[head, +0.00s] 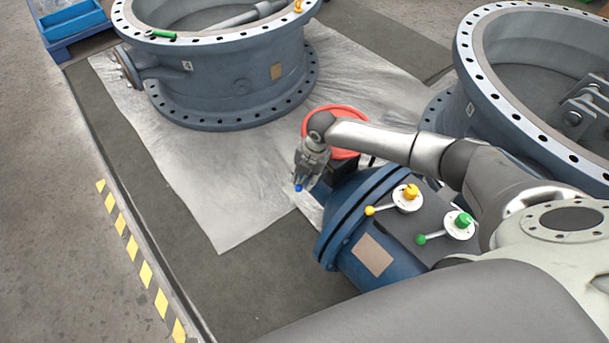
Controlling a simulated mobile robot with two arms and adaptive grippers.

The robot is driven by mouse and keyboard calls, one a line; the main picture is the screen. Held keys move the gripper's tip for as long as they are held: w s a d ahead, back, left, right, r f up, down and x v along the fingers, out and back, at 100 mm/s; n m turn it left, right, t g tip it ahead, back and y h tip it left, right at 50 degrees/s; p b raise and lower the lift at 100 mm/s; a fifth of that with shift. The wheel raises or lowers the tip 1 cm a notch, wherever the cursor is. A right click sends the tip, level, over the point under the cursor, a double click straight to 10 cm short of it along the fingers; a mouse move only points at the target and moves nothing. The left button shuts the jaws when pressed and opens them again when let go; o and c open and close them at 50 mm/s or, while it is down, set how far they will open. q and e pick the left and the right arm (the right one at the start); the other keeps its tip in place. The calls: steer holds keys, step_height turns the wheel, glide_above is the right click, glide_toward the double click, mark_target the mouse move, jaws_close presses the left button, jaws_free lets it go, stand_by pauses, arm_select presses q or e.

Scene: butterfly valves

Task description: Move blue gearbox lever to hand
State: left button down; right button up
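The blue gearbox (345,250) lies at centre right, with a yellow lever (390,207) and a green lever (445,231) on its top. A small blue knob (298,188), which looks like the tip of the blue lever, shows right below the fingertips of my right gripper (303,180). The rest of that lever is hidden behind the gripper and arm. The gripper points down beside the gearbox's left end. Its fingers are small and close to the knob; I cannot tell whether they are open or closed on it. My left gripper is not in view.
A red handwheel (345,112) stands just behind my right gripper. Large grey valve bodies stand at the upper left (225,85) and at the right (465,110). A grey sheet (225,205) covers the floor. The floor at left is clear.

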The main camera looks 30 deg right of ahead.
step_height(320, 180, up, 12)
steer(key=s+d, duration=0.1)
steer(key=shift+s+d, duration=0.15)
steer(key=shift+s, duration=0.25)
steer(key=shift+f, duration=0.1)
